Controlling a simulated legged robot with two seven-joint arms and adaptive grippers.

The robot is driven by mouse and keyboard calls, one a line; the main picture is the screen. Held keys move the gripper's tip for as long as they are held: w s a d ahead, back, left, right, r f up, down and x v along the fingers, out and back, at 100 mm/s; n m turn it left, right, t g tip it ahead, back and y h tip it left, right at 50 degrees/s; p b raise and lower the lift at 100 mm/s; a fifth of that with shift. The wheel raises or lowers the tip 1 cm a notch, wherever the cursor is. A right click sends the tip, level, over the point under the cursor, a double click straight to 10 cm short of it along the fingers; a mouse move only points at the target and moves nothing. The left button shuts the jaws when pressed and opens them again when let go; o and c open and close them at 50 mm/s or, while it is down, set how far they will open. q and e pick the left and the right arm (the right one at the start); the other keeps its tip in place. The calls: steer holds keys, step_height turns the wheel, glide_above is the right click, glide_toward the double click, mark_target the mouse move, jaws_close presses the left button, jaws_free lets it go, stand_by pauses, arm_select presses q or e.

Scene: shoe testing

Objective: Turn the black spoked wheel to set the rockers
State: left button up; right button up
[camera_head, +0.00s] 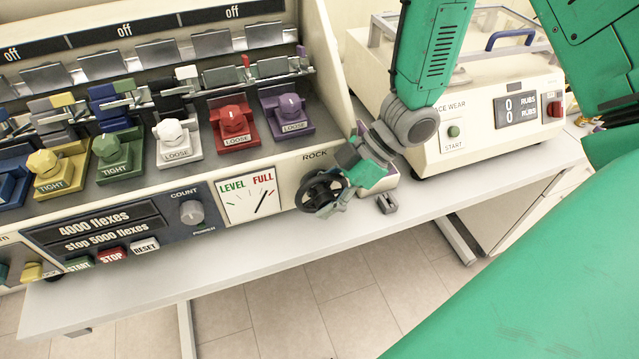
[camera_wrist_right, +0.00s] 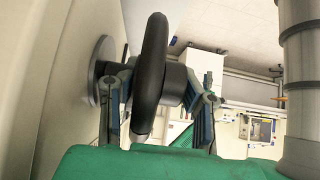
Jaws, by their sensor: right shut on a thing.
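The black spoked wheel (camera_head: 322,190) sits on the machine's front panel under the word ROCK. My right gripper (camera_head: 334,196) is at the wheel, coming from its right side. In the right wrist view the black wheel rim (camera_wrist_right: 150,70) stands between my right gripper's (camera_wrist_right: 160,100) two fingers, which are closed around the wheel's hub area. The dial (camera_head: 250,196) marked LEVEL and FULL has its needle pointing toward the upper right, under FULL. The rockers (camera_head: 165,53) at the back are metal plates. My left gripper is not in view.
Coloured clamps stand in a row, with the white (camera_head: 175,140), red (camera_head: 233,122) and purple (camera_head: 287,115) ones labelled LOOSE. A lace wear machine (camera_head: 480,150) stands to the right. A small grey part (camera_head: 386,203) lies on the bench (camera_head: 240,255) beside the wheel.

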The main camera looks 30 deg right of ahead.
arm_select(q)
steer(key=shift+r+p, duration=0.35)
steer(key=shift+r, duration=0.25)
arm_select(e)
steer(key=shift+s+h, duration=0.2)
steer(key=shift+h, duration=0.2)
steer(key=o, duration=1)
steer(key=shift+s+r, duration=0.1)
steer(key=shift+s, duration=0.1)
steer(key=shift+w+d+r, duration=0.1)
steer(key=shift+d+r, duration=0.05)
steer(key=shift+d, duration=0.05)
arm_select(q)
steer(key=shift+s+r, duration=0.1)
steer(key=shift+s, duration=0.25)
arm_select(e)
steer(key=shift+v, duration=5.8)
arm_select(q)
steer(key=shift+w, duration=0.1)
